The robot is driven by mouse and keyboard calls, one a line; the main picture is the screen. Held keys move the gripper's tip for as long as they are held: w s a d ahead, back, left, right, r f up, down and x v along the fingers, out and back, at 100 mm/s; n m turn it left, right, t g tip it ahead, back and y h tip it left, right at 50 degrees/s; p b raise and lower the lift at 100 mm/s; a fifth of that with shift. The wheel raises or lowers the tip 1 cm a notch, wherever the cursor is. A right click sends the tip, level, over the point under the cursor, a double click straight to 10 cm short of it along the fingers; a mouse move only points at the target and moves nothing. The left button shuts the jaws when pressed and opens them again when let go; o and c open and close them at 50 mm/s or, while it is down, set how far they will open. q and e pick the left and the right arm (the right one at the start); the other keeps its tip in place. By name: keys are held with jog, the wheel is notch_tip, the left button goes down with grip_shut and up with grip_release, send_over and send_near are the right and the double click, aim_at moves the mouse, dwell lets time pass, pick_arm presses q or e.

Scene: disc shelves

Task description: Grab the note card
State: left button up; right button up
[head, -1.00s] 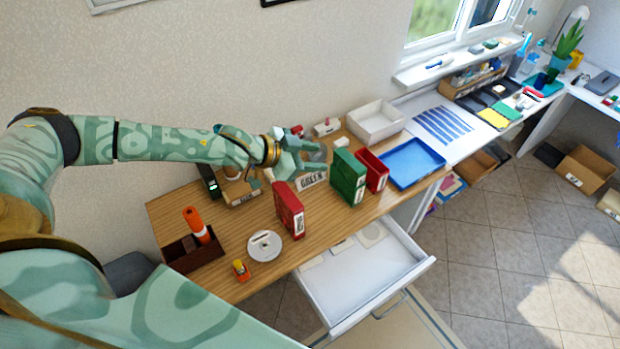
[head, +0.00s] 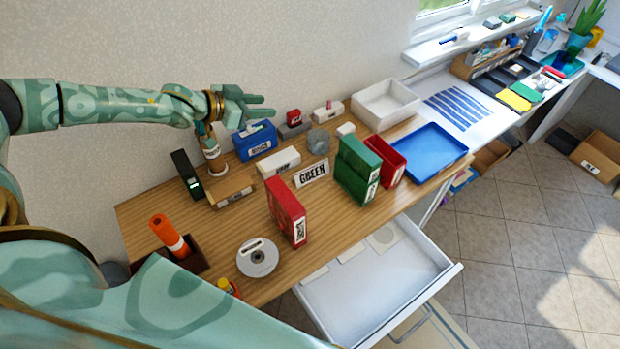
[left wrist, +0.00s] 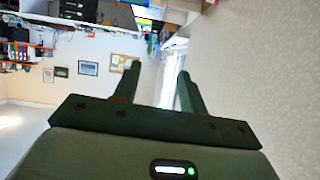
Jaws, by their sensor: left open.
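A white card printed GREEN (head: 311,173) stands on the wooden desk (head: 228,222) in the head view, between the red and green cases. It looks like the note card. My left gripper (head: 268,105) is up and to the left of it, over the back of the desk near the wall, clearly apart from the card. In the left wrist view its fingers (left wrist: 158,85) are spread with nothing between them, only the distant room behind. The card does not show in that view. My right gripper is not in view.
A red case (head: 286,211) stands left of the card, green cases (head: 358,172) right of it. A white block (head: 279,161), a glass cup (head: 318,142) and a blue box (head: 255,141) are behind. A disc (head: 257,257) lies in front. A drawer (head: 375,275) stands open.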

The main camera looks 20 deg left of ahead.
pick_arm(q)
notch_tip(320, 180, down, 12)
jog(key=b, duration=0.9)
jog(key=g+b, duration=0.1)
jog(key=b, duration=0.9)
send_near(310, 167)
jog(key=b+x, duration=0.1)
jog(key=x, duration=0.1)
jog(key=b+x, duration=0.2)
jog(key=shift+w+a+f, duration=0.1)
jog(key=shift+w+a, duration=0.1)
jog(key=shift+w, duration=0.25)
jog(key=shift+w+d+b, duration=0.15)
jog(key=shift+w+b, duration=0.15)
jog(key=shift+b, duration=0.05)
jog(key=b+x, duration=0.1)
jog(key=x, duration=0.2)
jog(key=b+x, duration=0.1)
jog(key=x, duration=0.1)
jog(key=shift+s+d+f+b, duration=0.2)
jog(key=shift+d+f+b, duration=0.1)
jog(key=shift+d+f, duration=0.05)
jog(key=shift+w, duration=0.15)
jog(key=shift+r, duration=0.15)
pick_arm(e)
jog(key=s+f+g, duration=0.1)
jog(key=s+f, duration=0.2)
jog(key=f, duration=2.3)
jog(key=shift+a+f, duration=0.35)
